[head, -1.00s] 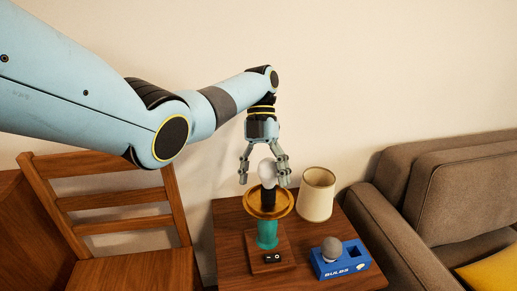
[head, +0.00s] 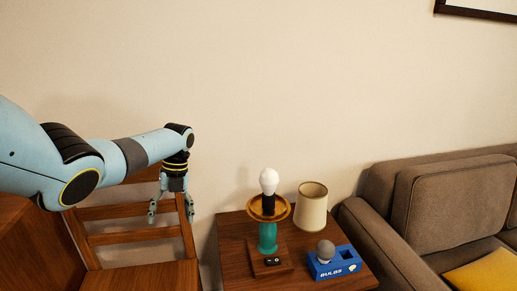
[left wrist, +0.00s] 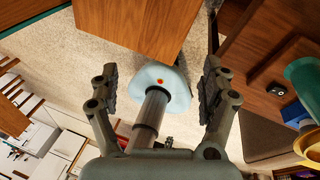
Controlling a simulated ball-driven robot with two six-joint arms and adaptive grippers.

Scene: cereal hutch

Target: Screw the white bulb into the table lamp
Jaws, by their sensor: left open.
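The white bulb (head: 269,181) stands upright in the black socket on top of the table lamp (head: 268,236). The lamp has a teal stem, a gold dish and a square wooden base. From here I cannot tell how tightly the bulb sits. My left gripper (head: 172,218) is open and empty, to the left of the lamp, in front of the wooden chair. In the left wrist view my open fingers (left wrist: 158,90) have nothing between them, and part of the lamp (left wrist: 303,78) shows at the right edge. My right gripper is not in view.
A cream lampshade (head: 312,207) stands on the side table (head: 233,248) behind the lamp's right. A blue bulb box (head: 331,268) holding a grey bulb (head: 325,250) sits at the front right. A wooden chair (head: 128,232) is left of the table, a brown sofa (head: 387,233) right.

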